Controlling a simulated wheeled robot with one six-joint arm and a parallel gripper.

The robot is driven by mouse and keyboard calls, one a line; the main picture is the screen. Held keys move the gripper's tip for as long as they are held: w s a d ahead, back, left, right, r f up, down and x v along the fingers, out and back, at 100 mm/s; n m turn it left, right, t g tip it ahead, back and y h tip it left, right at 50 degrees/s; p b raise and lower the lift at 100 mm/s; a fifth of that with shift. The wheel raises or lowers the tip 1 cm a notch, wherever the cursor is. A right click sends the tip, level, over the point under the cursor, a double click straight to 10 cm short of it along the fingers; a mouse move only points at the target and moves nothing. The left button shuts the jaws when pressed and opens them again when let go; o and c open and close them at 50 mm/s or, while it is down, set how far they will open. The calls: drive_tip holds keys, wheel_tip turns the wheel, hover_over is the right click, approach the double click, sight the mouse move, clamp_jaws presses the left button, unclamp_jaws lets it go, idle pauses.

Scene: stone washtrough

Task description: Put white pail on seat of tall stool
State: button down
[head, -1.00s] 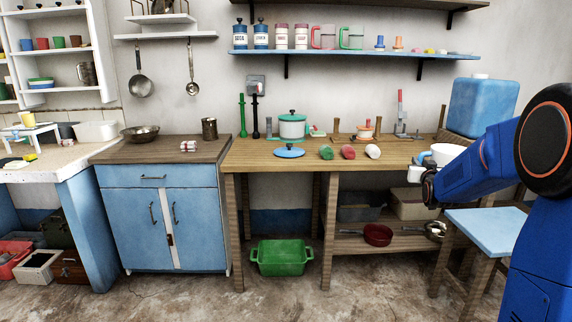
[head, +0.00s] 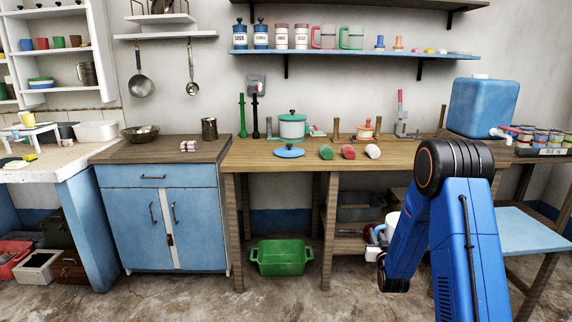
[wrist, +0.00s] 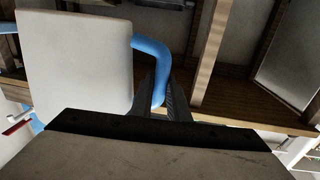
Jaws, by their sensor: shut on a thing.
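The white pail (head: 391,221) is in the head view, partly hidden behind my arm and in front of the bench's lower shelf. In the wrist view, the white pail (wrist: 75,60) fills the upper left, with a curved blue handle (wrist: 158,60) on its right side. My gripper (wrist: 167,98) is shut on this handle. In the head view the gripper is mostly hidden by my arm. The stool's light blue seat (head: 525,231) is bare where it shows, right of my arm, and its left part is covered by the arm.
The wooden workbench (head: 250,158) stands behind the pail, with a blue canister (head: 482,107) at its right end. Several coloured tins (head: 540,138) stand to the right. A green crate (head: 282,257) is on the floor. The floor in front is otherwise open.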

drive_tip(key=s+a+f, duration=0.4)
drive_tip(key=s+f, duration=0.1)
drive_tip(key=f, duration=0.3)
drive_tip(key=s+a+f+n+y, duration=0.1)
drive_tip(key=s+a+f, duration=0.3)
drive_tip(key=f, duration=0.5)
drive_tip(key=shift+s+f+y, duration=0.3)
drive_tip(key=shift+s, duration=0.15)
